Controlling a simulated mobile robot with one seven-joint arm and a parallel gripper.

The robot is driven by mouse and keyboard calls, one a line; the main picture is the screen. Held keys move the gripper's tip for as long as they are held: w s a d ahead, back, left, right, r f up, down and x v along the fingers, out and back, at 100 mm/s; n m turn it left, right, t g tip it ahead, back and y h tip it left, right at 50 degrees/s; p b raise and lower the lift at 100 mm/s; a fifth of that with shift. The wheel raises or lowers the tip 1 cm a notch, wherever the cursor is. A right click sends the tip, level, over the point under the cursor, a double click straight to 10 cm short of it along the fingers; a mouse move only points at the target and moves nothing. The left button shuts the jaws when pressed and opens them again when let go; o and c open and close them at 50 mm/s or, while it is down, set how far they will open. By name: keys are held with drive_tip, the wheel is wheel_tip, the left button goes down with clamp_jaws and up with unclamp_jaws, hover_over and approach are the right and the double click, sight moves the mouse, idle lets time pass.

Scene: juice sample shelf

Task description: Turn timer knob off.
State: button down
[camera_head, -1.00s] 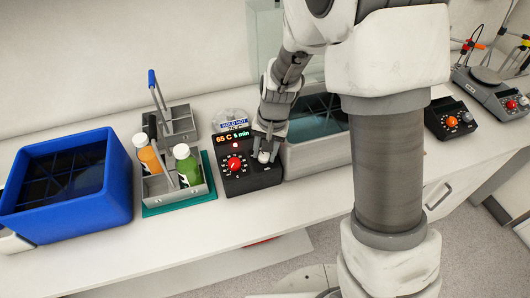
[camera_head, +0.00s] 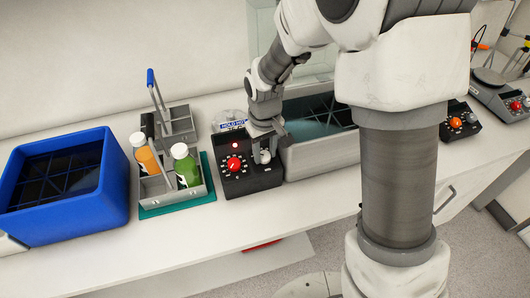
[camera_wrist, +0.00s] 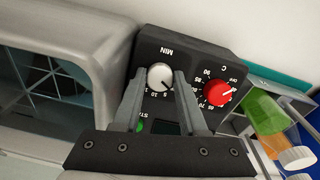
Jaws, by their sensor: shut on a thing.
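The black control box (camera_head: 240,186) stands on the counter and also shows in the wrist view (camera_wrist: 205,48). Its white timer knob (camera_wrist: 160,76), marked MIN, sits between my gripper's fingertips (camera_wrist: 166,86), and I am shut on it. In the head view my gripper (camera_head: 263,146) reaches down onto the white knob (camera_head: 265,157) at the box's right side. The red temperature knob (camera_wrist: 218,93), marked C, is beside it, clear of my fingers. My fingers hide part of the timer dial, so its exact setting is hard to read.
A grey water bath (camera_head: 305,152) stands right beside the box. To the left, a grey bottle carrier (camera_head: 157,190) with orange and green bottles sits on a teal mat (camera_head: 178,207). A blue tub (camera_head: 115,190) stands further left. The counter front (camera_head: 180,235) is clear.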

idle(0.3)
drive_tip(key=shift+c, duration=2.2)
unclamp_jaws()
wheel_tip(320, 180, up, 18)
drive_tip(key=s, duration=0.1)
drive_tip(key=shift+s+f, duration=0.25)
drive_tip(key=shift+s, duration=0.15)
drive_tip(key=shift+a, duration=0.1)
drive_tip(key=s+d+r+m+t, duration=0.2)
drive_tip(key=s+d, duration=0.4)
drive_tip(key=s, duration=0.2)
drive_tip(key=s+d+r+m+t, duration=0.1)
drive_tip(key=s+d+m+t, duration=0.1)
drive_tip(key=s+d, duration=0.4)
drive_tip(key=s+m, duration=0.1)
drive_tip(key=s, duration=0.2)
drive_tip(key=shift+d+r+t, duration=0.3)
drive_tip(key=shift+r, duration=0.1)
